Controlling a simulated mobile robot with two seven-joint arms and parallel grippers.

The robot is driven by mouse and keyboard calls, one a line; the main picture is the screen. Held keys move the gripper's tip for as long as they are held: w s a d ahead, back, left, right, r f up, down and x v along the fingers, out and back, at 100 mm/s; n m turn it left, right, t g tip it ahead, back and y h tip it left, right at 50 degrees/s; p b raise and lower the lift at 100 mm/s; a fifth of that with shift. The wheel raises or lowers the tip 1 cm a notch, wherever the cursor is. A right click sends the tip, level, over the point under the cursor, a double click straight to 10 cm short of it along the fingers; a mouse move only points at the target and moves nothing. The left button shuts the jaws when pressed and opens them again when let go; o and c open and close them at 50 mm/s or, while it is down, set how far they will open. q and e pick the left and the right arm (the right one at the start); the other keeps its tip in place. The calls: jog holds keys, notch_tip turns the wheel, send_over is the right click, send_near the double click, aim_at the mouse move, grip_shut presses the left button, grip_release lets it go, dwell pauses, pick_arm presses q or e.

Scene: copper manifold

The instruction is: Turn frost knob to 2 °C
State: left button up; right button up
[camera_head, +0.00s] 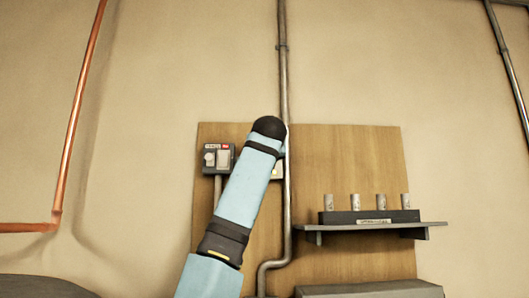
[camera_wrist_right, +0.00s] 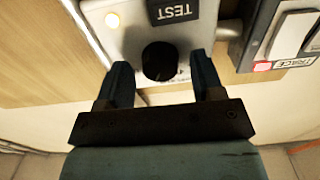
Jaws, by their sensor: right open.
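A round black knob (camera_wrist_right: 158,62) sits on the face of a light grey box (camera_wrist_right: 190,30) in the right wrist view. No frost label or degree mark is legible, and I cannot read the knob's setting. My right gripper (camera_wrist_right: 161,68) is open, with one finger on each side of the knob. I cannot tell whether either finger touches it. In the head view, a blue arm of mine (camera_head: 245,185) covers most of this spot, and no gripper shows there. Only a pale edge of a box (camera_head: 278,170) shows beside the arm.
The grey box carries a TEST label (camera_wrist_right: 173,11) and a lit lamp (camera_wrist_right: 112,20). A dark switch box (camera_head: 211,169) stands close by on the wooden panel (camera_head: 345,160). A vertical pipe (camera_head: 284,80) runs beside the arm. A shelf (camera_head: 370,227) with several small cylinders is at right.

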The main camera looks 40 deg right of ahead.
jog(key=shift+c, duration=0.2)
jog(key=shift+a, duration=0.1)
jog(key=c, duration=0.9)
pick_arm(q)
jog(key=shift+w+a+r, duration=0.1)
jog(key=shift+w+r, duration=0.1)
jog(key=shift+r, duration=0.05)
pick_arm(e)
jog(key=shift+o, duration=0.2)
pick_arm(q)
jog(key=shift+f, duration=0.1)
pick_arm(e)
jog(key=shift+n, duration=0.3)
pick_arm(q)
jog(key=shift+s+d+f+m+b, duration=0.1)
jog(key=shift+d+f+m+b, duration=0.05)
jog(key=shift+f+b, duration=0.75)
jog(key=shift+d+f+m+b, duration=0.15)
jog(key=shift+f+b, duration=0.4)
jog(key=shift+b, duration=0.5)
pick_arm(e)
jog(key=shift+w+a+f+n, duration=0.1)
jog(key=shift+n, duration=4.2)
jog(key=shift+f+n, duration=0.1)
jog(key=shift+n, duration=4.2)
pick_arm(q)
jog(key=shift+a, duration=0.1)
